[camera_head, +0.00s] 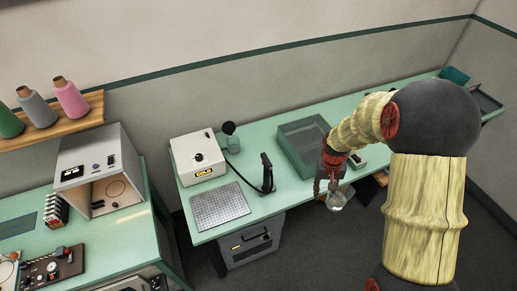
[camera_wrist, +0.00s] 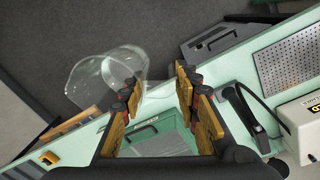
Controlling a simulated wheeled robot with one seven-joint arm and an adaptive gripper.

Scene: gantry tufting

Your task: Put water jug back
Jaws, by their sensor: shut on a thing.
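The clear water jug (camera_head: 337,201) hangs at my gripper (camera_head: 326,184), by the front edge of the green bench. In the wrist view the see-through jug (camera_wrist: 100,75) lies tilted beside the left finger of my gripper (camera_wrist: 157,90). Its body is outside the fingers, and a thin clear part, seemingly the handle, shows between them. My gripper is shut on the jug, with a gap between the fingers. Whether there is water in the jug is hard to tell.
The green bench (camera_head: 282,131) runs along the wall. A grey drawer unit (camera_head: 252,240) stands below. Dark floor lies in front.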

